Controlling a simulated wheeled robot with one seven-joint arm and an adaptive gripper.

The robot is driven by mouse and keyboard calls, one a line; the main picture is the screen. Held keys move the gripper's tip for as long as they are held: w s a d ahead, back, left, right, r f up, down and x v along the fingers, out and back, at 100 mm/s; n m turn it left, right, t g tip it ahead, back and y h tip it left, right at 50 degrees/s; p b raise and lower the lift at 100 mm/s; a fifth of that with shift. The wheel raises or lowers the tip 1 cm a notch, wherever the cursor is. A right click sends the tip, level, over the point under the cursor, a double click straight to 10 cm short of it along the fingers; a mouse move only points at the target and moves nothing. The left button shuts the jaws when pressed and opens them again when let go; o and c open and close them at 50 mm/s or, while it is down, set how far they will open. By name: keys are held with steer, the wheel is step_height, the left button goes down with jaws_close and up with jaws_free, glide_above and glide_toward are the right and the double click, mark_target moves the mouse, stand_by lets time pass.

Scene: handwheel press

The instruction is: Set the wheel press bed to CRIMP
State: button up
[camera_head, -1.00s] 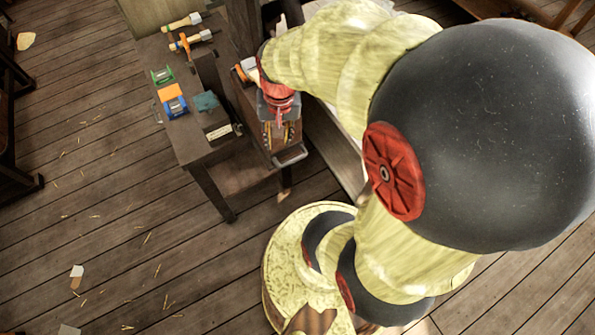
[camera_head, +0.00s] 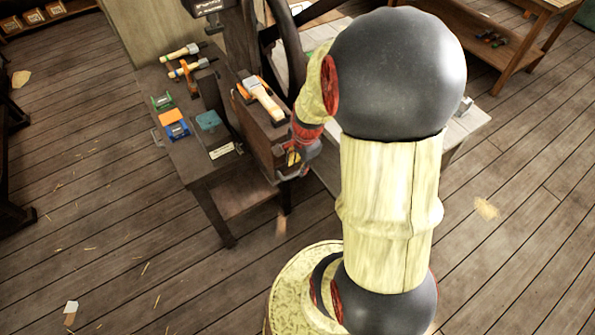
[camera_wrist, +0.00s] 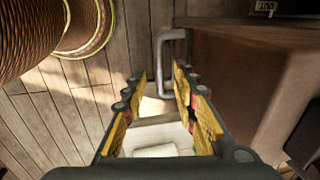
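The press stands on the dark workbench, with its large dark handwheel (camera_head: 285,45) at the back. A dark brown box (camera_head: 250,118) sits at the bench's front right; its brown side also fills the right of the wrist view (camera_wrist: 245,75). A grey metal handle (camera_wrist: 162,60) sticks out from the box edge. My gripper (camera_wrist: 160,80) is open, its yellow-padded fingers apart, with the handle between or just beyond the fingertips. I cannot tell whether they touch. In the head view my gripper (camera_head: 292,162) is low at the box's front, partly hidden by my arm. No CRIMP marking is readable.
A wooden-handled tool (camera_head: 262,97) lies on the box. Blue (camera_head: 174,124), green and teal items and a pale label plate (camera_head: 222,150) are on the bench to the left. A small dark label (camera_wrist: 266,6) shows at the wrist view's top. Floor to the left is open.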

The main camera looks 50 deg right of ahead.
mark_target(297, 172)
steer(key=shift+w+d+f+b, duration=0.15)
steer(key=shift+f+b, duration=0.1)
steer(key=shift+f, duration=0.7)
steer(key=shift+w+a+f+b, duration=0.15)
steer(key=shift+f+b, duration=0.1)
steer(key=shift+f, duration=0.7)
steer(key=shift+d, duration=0.1)
steer(key=shift+c, duration=0.4)
jaws_close()
